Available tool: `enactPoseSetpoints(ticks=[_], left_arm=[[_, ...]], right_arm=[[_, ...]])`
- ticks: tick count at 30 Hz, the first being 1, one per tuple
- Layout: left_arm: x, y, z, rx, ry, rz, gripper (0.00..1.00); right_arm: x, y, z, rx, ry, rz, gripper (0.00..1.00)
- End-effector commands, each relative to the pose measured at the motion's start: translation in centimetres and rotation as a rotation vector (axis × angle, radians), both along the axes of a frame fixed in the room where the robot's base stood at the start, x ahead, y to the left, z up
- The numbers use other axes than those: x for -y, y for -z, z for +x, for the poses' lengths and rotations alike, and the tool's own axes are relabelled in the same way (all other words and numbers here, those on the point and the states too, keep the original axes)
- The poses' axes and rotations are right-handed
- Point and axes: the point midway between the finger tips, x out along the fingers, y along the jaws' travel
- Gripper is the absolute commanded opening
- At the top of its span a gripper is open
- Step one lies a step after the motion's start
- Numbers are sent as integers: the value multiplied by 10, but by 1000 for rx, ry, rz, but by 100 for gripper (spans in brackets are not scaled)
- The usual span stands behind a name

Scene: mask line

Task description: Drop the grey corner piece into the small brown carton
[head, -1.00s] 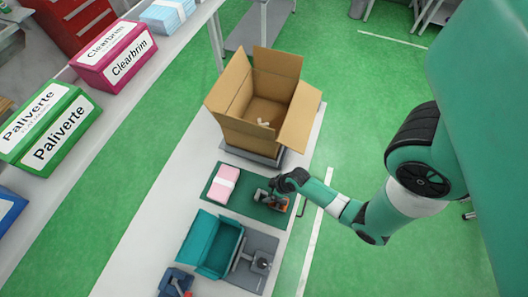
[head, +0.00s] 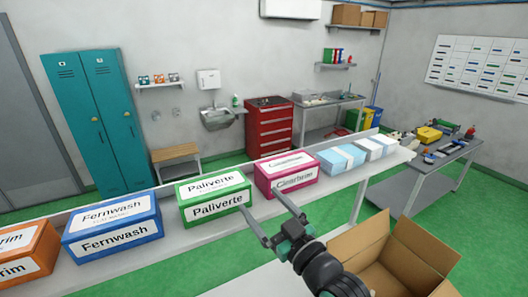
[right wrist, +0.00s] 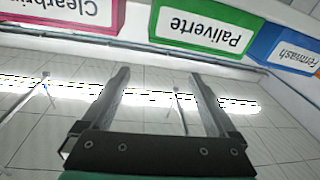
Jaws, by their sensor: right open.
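My right gripper (head: 260,200) is raised over the near bench, left of the open brown carton. Its fingers are spread with nothing between them. In the right wrist view, the open, empty fingers (right wrist: 160,76) point toward the boxes on the shelf. An open brown carton (head: 361,239) stands at the lower right with its flaps out; its floor is mostly out of sight. I cannot tell whether it is the small carton. I do not see the grey corner piece in the current views. My left gripper is not in view.
A long shelf carries an orange box (head: 22,252), a blue Fernwash box (head: 112,226), a green Paliverte box (head: 215,198), a pink Clearbrim box (head: 286,174) and pale blue packs (head: 342,158). A side table (head: 412,182) holds tools. Green floor lies open beyond the shelf.

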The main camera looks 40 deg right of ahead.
Motion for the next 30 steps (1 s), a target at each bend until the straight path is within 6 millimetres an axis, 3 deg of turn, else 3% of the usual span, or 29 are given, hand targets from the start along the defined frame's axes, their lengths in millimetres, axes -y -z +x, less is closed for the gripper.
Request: enactPoseSetpoints(ticks=[1,3,4,6,10,14,16,25,28,30], left_arm=[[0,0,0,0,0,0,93],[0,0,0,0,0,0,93],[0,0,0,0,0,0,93],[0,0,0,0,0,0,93],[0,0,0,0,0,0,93],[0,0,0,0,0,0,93],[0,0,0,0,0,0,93],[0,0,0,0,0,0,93],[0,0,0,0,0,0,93],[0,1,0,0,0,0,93]], right_arm=[[-23,-60,-5,131,-40,-3,93],[-52,-133,-24,302,-94,8,93],[-63,-160,-35,370,-117,15,93],[-85,-214,-63,511,-166,36,93],[-107,-273,-108,686,-229,70,93],[-114,-290,-125,744,-251,85,93],[-114,-291,-125,745,-251,85,100],[-112,-288,-122,736,-247,83,100],[-105,-266,-103,668,-223,72,100],[-91,-228,-74,556,-183,59,100]])
